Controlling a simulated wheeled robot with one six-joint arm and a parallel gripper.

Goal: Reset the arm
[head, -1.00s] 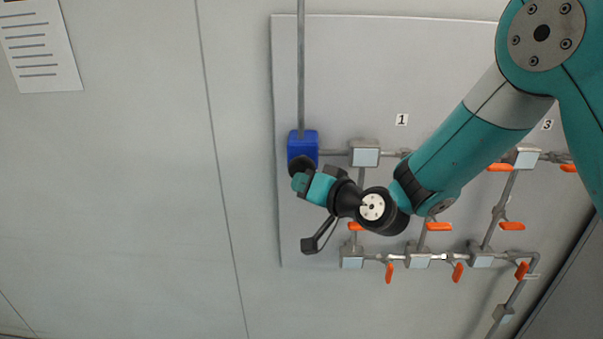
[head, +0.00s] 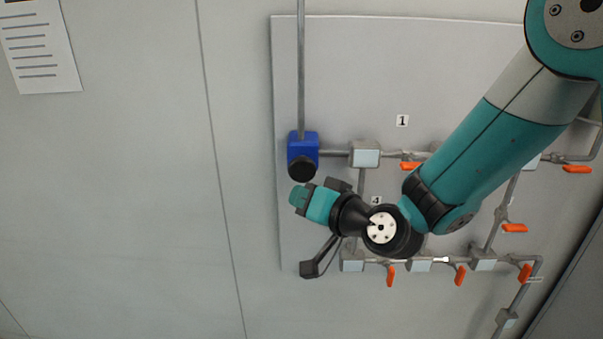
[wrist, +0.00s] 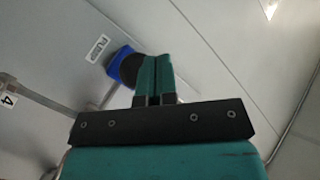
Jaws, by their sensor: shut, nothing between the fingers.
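My gripper (wrist: 154,78) is shut and empty in the wrist view, its two teal fingers together. In the head view my gripper (head: 299,196) points up and left, just below the blue box with a black round knob (head: 302,168). A small gap shows between the fingertips and the knob. In the wrist view the blue box (wrist: 124,66) with its black knob is partly behind the fingers, beside a label reading PUSH (wrist: 98,48).
A grey panel (head: 400,60) carries pipes, square fittings and several orange valve handles (head: 460,275). My arm crosses its right half and hides some valves. Labels 1 (head: 402,121) and 4 (head: 376,200) show. The wall at left is clear except for a paper sheet (head: 38,48).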

